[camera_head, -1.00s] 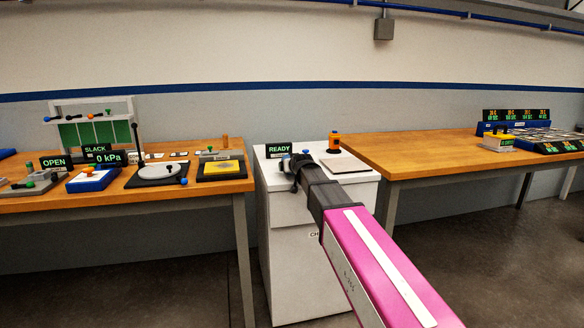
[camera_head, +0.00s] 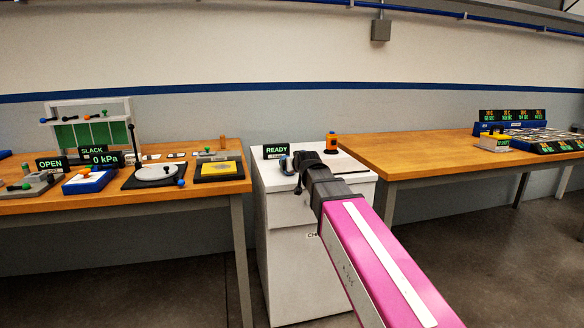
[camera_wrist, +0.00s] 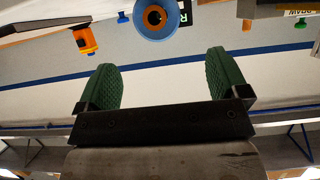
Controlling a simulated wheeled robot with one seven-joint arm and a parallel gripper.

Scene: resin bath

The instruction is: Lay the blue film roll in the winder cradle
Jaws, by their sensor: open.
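A blue ring-shaped roll with an orange centre (camera_wrist: 155,18), which looks like the blue film roll, shows end-on at the top of the wrist view. In the head view, a bluish round shape (camera_head: 285,166) on the white cabinet, left of my gripper, seems to be the same roll. My gripper (camera_wrist: 163,62) is open, its two green pads wide apart with nothing between them. The roll lies beyond the fingertips, roughly centred between them and apart from them. In the head view my gripper (camera_head: 302,170) is over the cabinet top, partly hidden by my arm. I cannot pick out the winder cradle with certainty.
A READY display (camera_head: 277,150) and an orange-and-black object (camera_head: 332,143) stand on the white cabinet (camera_head: 285,228). A left bench holds a white disc device (camera_head: 157,172), a blue tray (camera_head: 88,181) and a yellow-topped plate (camera_head: 219,170). The right bench (camera_head: 420,150) has clear room nearby.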

